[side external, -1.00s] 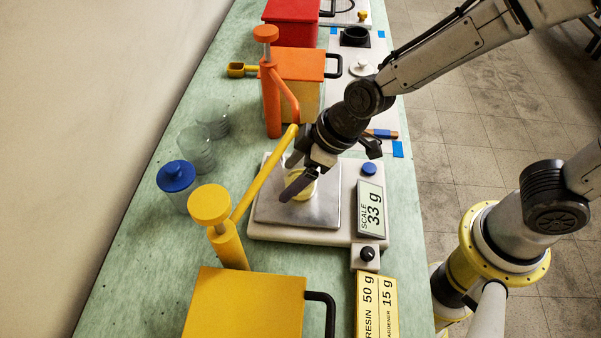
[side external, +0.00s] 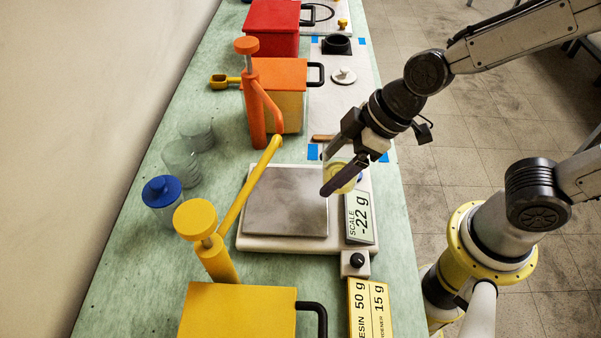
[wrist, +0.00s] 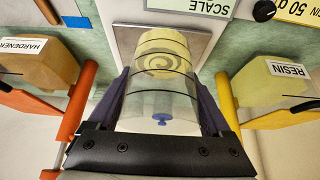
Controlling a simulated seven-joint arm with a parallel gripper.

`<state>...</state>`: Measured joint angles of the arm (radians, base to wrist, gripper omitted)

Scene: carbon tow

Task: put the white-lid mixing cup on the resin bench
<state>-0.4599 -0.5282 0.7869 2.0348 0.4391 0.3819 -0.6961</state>
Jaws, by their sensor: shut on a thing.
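My gripper (side external: 342,176) is shut on a clear mixing cup (wrist: 158,85) holding a pale yellow mix with a swirl. The cup is held in the air over the right side of the scale, clear of its plate; no lid shows on it. A blue shape shows through its clear wall in the wrist view. A white knobbed lid (side external: 343,75) lies on the pale mat (side external: 325,105) behind my gripper. The resin bench has a green top (side external: 140,245).
The scale (side external: 285,202) reads -22 g and its plate is empty. A yellow resin dispenser (side external: 240,310), orange dispenser (side external: 280,80) and red box (side external: 272,28) line the bench. A blue-lid jar (side external: 161,191) and clear cups (side external: 181,160) stand at the left.

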